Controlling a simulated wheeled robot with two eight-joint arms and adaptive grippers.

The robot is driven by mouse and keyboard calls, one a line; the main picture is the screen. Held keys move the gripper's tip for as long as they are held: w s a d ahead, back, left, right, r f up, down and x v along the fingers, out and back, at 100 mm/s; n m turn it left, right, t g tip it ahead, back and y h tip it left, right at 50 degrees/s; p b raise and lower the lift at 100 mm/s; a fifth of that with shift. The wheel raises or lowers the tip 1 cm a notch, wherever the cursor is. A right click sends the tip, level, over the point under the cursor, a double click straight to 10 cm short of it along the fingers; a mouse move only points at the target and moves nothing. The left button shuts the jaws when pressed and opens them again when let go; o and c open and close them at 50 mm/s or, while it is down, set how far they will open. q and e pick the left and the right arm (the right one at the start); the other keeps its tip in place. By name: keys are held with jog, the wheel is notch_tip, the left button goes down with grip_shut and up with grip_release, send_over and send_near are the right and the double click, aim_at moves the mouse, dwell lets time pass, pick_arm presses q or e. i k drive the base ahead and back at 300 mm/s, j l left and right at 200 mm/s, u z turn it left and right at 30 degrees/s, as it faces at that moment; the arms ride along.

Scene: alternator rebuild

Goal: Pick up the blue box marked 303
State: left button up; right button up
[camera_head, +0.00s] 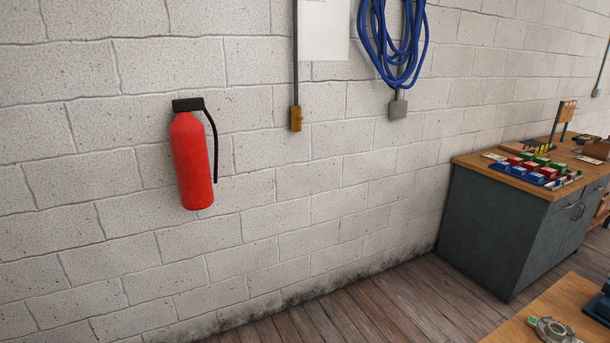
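Several small blue boxes (537,178) stand in a group with red and green ones on the wooden top of a grey workbench (492,225) at the right. Any numbers on them are too small to read, so I cannot tell which one is marked 303. Neither of my grippers is in view.
A second wooden table (535,312) with a metal part (553,329) and a dark blue object (598,307) is at the lower right. A red fire extinguisher (192,160) and a coiled blue hose (395,45) hang on the block wall. Bare plank floor (375,305) lies before the wall.

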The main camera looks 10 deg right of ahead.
aim_at(503, 165)
jog(key=i+j+u, duration=0.2)
jog(key=i, duration=0.3)
jog(key=i+u, duration=0.25)
jog(key=i, duration=0.25)
jog(key=i+z, duration=0.75)
jog(key=i+j+z, duration=0.1)
jog(key=z, duration=0.3)
jog(key=i+l+z, duration=0.2)
jog(key=i+z, duration=0.7)
jog(key=i+j+z, duration=0.1)
jog(key=i+z, duration=0.4)
jog(key=i, duration=0.35)
jog(key=i+j+z, duration=0.1)
jog(key=i, duration=0.4)
jog(key=i+j+z, duration=0.1)
jog(key=i, duration=0.35)
jog(key=i+j, duration=0.25)
jog(key=i, duration=0.2)
jog(key=l+z, duration=0.05)
